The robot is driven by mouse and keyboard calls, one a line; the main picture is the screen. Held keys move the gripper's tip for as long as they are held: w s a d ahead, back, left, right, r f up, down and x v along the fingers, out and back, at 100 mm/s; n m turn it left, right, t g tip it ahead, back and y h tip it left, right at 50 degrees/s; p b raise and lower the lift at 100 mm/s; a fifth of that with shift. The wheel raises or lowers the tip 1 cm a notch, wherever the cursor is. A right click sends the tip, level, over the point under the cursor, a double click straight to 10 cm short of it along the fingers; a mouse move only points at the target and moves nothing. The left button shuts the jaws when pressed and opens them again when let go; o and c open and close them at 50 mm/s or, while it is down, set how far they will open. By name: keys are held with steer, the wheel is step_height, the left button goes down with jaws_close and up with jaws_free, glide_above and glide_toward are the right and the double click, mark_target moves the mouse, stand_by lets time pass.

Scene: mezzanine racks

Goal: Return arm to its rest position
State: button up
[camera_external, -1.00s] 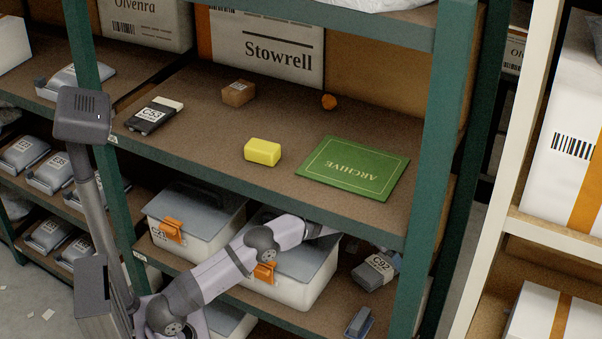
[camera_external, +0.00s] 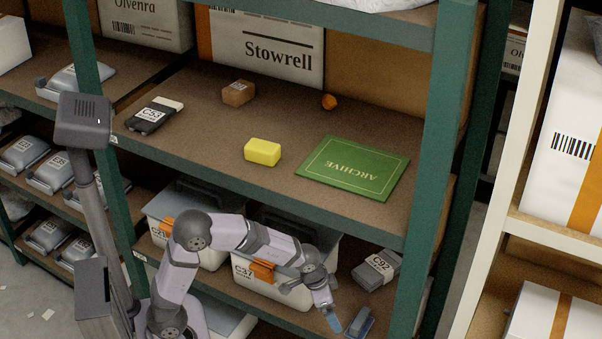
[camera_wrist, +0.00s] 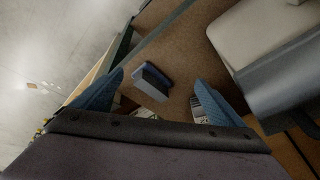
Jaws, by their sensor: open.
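My gripper (camera_external: 330,316) hangs over the lower shelf, near its front edge, in the external view. It also shows in the wrist view (camera_wrist: 160,85), with its two blue fingers wide apart and nothing held between them. A small dark blue and grey item (camera_wrist: 152,82) lies on the shelf below, seen in the gap between the fingers. The same item (camera_external: 360,322) is just right of my gripper in the external view. My arm is folded, with its elbow raised in front of the lidded bins.
Two white lidded bins with orange latches, C21 (camera_external: 205,256) and C37 (camera_external: 290,292), stand close behind my arm. A grey item labelled C92 (camera_external: 376,269) lies right of them. A green upright (camera_external: 408,285) stands at right. The upper shelf (camera_external: 210,130) passes above my arm.

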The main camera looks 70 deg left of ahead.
steer(key=s+d+n+g+p, duration=0.15)
steer(key=s+g, duration=0.25)
steer(key=s, duration=1.8)
step_height(320, 180, up, 12)
steer(key=p, duration=1.4)
steer(key=shift+d+r+h, duration=0.2)
steer(key=shift+d+h, duration=0.1)
steer(key=shift+d, duration=0.15)
